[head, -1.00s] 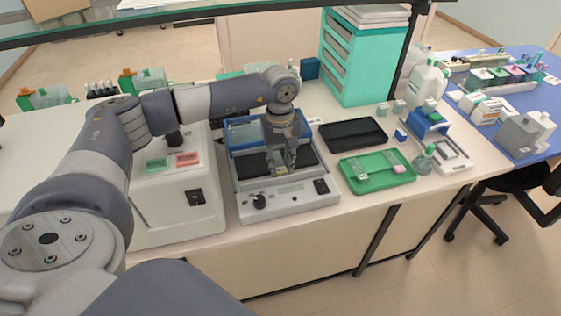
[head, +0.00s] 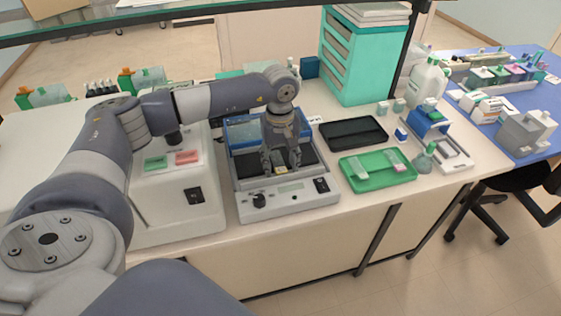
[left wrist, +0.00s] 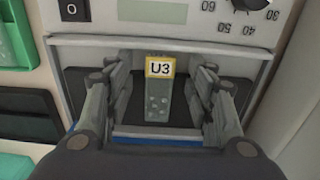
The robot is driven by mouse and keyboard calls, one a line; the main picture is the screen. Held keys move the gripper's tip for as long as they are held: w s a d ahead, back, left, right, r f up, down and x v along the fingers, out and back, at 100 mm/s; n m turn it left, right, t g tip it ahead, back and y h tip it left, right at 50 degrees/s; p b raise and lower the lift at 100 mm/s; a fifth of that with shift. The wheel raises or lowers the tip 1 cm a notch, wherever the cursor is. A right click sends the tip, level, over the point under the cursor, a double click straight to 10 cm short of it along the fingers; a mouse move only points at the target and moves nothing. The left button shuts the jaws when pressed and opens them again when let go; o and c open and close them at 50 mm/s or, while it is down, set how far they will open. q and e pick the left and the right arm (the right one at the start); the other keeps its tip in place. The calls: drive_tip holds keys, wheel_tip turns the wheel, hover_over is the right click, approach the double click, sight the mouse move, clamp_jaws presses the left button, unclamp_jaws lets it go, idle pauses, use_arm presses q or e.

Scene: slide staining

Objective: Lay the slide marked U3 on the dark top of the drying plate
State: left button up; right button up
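The slide marked U3 (left wrist: 158,98), clear with a yellow-edged white label, lies on the dark top (left wrist: 190,112) of the drying plate in the left wrist view. In the head view the slide (head: 281,170) is small below the fingers. The drying plate (head: 290,205) is a grey-white device with a knob and a switch on its front. My left gripper (head: 282,168) is over the dark top. In the left wrist view my left gripper (left wrist: 162,78) is open, with its fingers apart on either side of the slide and clear gaps between. My right gripper is not in view.
A green tray (head: 378,182) with slides lies right of the drying plate. Behind it lies a black tray (head: 353,133). A white machine (head: 172,205) stands close on the left. A flask (head: 424,160) and a blue-and-white device (head: 436,130) stand farther right.

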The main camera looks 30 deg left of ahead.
use_arm(q)
drive_tip(key=shift+r, duration=0.15)
wheel_tip(320, 180, up, 12)
idle(0.4)
drive_tip(key=shift+s+f, duration=0.1)
drive_tip(key=shift+f, duration=0.15)
